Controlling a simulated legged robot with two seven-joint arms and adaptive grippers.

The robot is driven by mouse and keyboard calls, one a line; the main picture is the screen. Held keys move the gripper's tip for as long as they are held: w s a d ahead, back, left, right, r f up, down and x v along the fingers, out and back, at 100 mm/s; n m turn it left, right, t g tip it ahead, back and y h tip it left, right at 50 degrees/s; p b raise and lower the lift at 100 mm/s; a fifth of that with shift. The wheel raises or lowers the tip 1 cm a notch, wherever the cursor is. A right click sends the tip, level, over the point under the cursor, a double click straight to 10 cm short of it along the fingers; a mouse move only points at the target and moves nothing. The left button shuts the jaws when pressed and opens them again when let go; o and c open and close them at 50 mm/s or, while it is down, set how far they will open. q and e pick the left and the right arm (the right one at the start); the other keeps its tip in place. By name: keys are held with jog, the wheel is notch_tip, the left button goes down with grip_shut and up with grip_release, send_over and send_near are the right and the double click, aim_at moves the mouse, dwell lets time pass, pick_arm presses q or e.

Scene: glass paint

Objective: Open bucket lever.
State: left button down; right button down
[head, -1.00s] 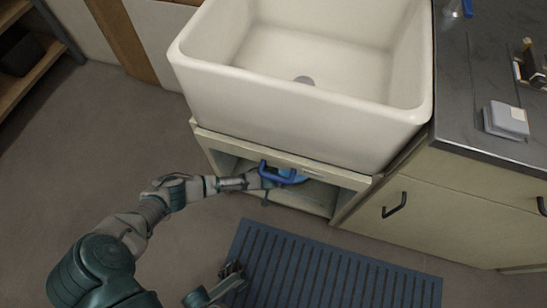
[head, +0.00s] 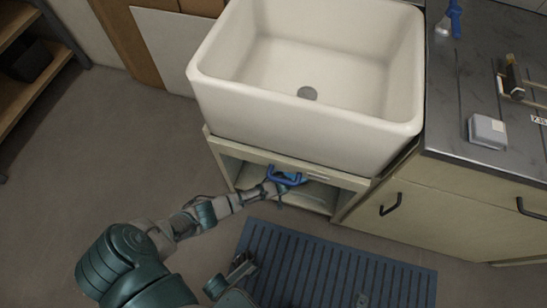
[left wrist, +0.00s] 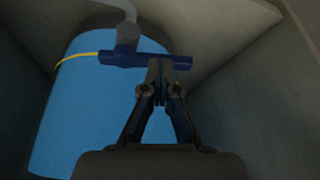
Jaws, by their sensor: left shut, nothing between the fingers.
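A light blue bucket (left wrist: 90,110) fills the left part of the left wrist view, with a thin yellow line at its upper edge. A dark blue lever (left wrist: 125,58) lies across its top, below a grey bent pipe. My left gripper (left wrist: 160,68) is shut and empty, its tips at the lever's near side; I cannot tell whether they touch. In the head view my left gripper (head: 268,188) is at the opening under the sink, by a dark blue U-shaped handle (head: 285,182); the bucket is mostly hidden there. My right gripper (head: 242,267) is low over the mat, its opening unclear.
A white sink (head: 300,135) stands above the open cabinet (head: 345,179). A blue slatted mat (head: 340,275) lies on the floor in front. A dark counter (head: 460,120) with drawers is at the right. The floor at the left is clear.

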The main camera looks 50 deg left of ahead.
pick_arm(q)
jog(key=shift+s+d+f+n+g, duration=0.4)
jog(key=shift+s+d+f+n, duration=0.2)
jog(key=shift+n, duration=0.3)
jog(key=c, duration=1.8)
grip_release()
jog(key=shift+s+n, duration=0.15)
jog(key=shift+n, duration=0.15)
jog(key=o, duration=1.2)
jog(key=shift+f+y, duration=0.25)
jog(key=shift+y, duration=0.05)
jog(key=o, duration=0.5)
jog(key=shift+a, duration=0.15)
jog(key=shift+w+r, duration=0.3)
jog(key=v, duration=0.7)
jog(key=shift+r, duration=0.15)
